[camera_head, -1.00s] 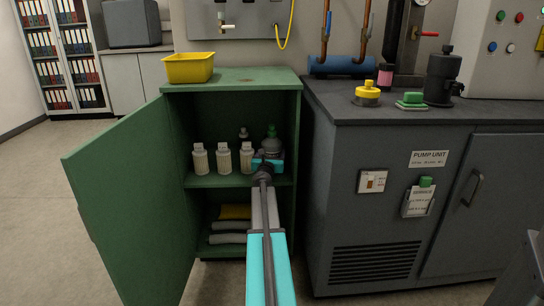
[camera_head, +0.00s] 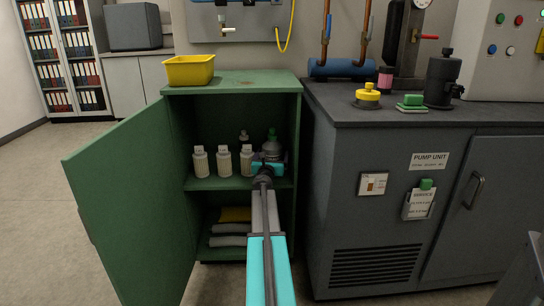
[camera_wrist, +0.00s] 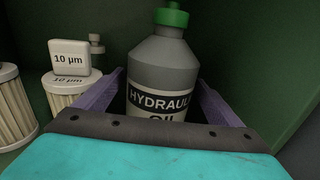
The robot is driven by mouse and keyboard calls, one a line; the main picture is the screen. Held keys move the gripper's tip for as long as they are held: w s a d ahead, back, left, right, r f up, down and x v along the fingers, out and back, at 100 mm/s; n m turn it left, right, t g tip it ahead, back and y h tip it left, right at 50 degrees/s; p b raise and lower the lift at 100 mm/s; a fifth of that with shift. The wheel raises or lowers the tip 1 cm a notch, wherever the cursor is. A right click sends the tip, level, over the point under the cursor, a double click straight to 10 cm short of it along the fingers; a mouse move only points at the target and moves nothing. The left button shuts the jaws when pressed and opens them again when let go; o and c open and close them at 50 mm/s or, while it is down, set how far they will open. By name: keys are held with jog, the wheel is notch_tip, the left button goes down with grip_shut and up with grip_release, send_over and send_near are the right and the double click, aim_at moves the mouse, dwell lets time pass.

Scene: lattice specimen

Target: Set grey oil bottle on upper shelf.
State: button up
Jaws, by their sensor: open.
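The grey oil bottle (camera_head: 272,149) with a green cap stands upright on the upper shelf (camera_head: 225,183) of the green cabinet, at the right end. In the wrist view the bottle (camera_wrist: 165,75) shows a "HYDRAULIC OIL" label, partly hidden low down by my gripper. My gripper (camera_wrist: 160,103) is open, with one purple finger on each side of the bottle. I cannot tell whether either finger touches it. In the head view my gripper (camera_head: 267,168) reaches into the cabinet at the bottle's front and hides its lower part.
White filter cartridges (camera_head: 223,161) stand left of the bottle; one carries a "10 µm" box (camera_wrist: 70,57). The cabinet's right wall is close to the bottle. The open green door (camera_head: 130,200) stands to the left. A yellow bin (camera_head: 189,70) sits on top. Folded cloths (camera_head: 230,228) lie below.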

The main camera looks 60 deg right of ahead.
jog(key=shift+r, duration=0.15)
jog(key=p+v, duration=0.1)
jog(key=v, duration=1.1)
dwell(0.3)
jog(key=shift+a+p, duration=0.1)
jog(key=shift+p, duration=0.2)
dwell(0.5)
